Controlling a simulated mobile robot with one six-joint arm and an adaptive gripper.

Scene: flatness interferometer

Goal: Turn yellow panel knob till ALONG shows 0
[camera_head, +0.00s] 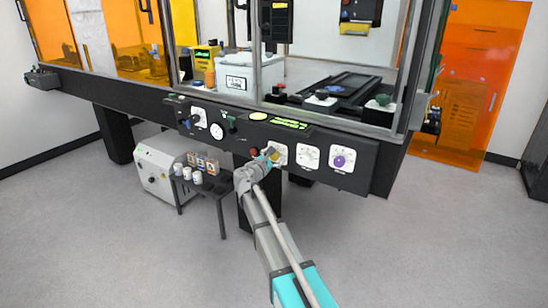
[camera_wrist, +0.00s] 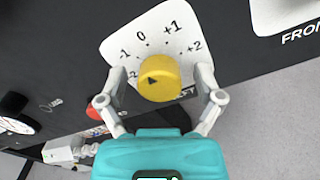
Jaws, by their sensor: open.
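The yellow knob (camera_wrist: 160,78) sits on a white dial plate (camera_wrist: 141,22) marked from -2 to +2. Its small black pointer mark is on the left part of its face; I cannot tell the exact number it points to. My gripper (camera_wrist: 158,84) is open, with one finger on each side of the knob and visible gaps. In the head view my gripper (camera_head: 266,159) is at the dark front panel (camera_head: 235,140), in front of the dial plate (camera_head: 281,149). A green-lit display (camera_head: 290,123) is above; its text is too small to read.
A red button (camera_wrist: 98,112) is left of my gripper. A white dial (camera_head: 308,155) and a purple knob (camera_head: 338,160) are to the right. A small dark table (camera_head: 208,184) with cups stands below left. The floor in front is clear.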

